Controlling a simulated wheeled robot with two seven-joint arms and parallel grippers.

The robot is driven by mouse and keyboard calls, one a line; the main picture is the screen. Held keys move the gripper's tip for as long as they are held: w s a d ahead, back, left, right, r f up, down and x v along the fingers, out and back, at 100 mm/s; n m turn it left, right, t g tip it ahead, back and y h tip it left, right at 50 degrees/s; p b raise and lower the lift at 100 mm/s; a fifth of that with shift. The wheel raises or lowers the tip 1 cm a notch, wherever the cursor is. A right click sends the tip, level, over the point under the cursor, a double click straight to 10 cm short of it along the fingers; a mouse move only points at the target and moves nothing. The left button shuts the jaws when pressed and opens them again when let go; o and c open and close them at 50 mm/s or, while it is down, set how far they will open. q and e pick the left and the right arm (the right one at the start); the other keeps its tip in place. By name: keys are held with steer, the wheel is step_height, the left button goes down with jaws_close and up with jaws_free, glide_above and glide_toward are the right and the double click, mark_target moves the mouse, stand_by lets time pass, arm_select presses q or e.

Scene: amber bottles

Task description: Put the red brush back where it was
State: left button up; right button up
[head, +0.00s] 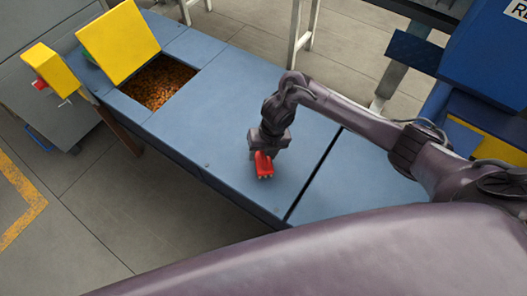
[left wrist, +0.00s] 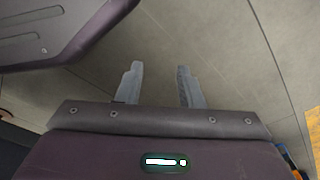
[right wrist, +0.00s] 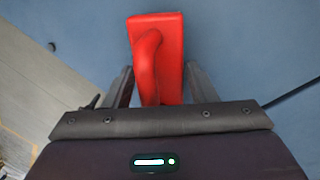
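The red brush (head: 264,165) is on the blue work surface, directly below my right gripper (head: 268,150). In the right wrist view the brush (right wrist: 172,60) shows its block and raised handle. The fingers of my right gripper (right wrist: 160,78) stand on either side of it, very close to its sides. I cannot tell whether they press on it. Part of the brush is hidden behind the gripper body. My left gripper (left wrist: 160,82) is open and empty above the grey floor, and it is not in the head view.
The blue work surface (head: 225,105) has a recess of brown pieces (head: 158,84) at its left, beside a raised yellow panel (head: 118,42). A dark gap (head: 313,175) crosses the surface right of the brush. A blue machine (head: 490,60) stands at the right. The surface between brush and recess is clear.

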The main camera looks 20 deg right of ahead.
steer(key=o, duration=0.3)
arm_select(q)
steer(key=shift+w+r, duration=0.1)
arm_select(e)
steer(key=shift+r, duration=0.25)
steer(key=r, duration=0.1)
steer(key=r+p, duration=0.1)
steer(key=r, duration=0.1)
steer(key=d+r, duration=0.1)
steer(key=r, duration=0.1)
arm_select(q)
steer(key=s+a+f+p, duration=0.1)
steer(key=s+f+p, duration=0.1)
steer(key=s, duration=0.6)
steer(key=shift+s+a+f+p, duration=0.2)
steer(key=shift+a+f+p, duration=0.1)
steer(key=shift+p, duration=0.35)
arm_select(e)
steer(key=shift+s+d+r, duration=0.1)
steer(key=shift+d+r, duration=0.1)
steer(key=shift+r, duration=0.9)
steer(key=shift+d+r, duration=0.2)
steer(key=shift+r, duration=0.9)
steer(key=shift+s+d+r, duration=0.1)
steer(key=shift+d+r, duration=0.1)
steer(key=shift+r, duration=0.9)
arm_select(q)
steer(key=shift+g, duration=0.3)
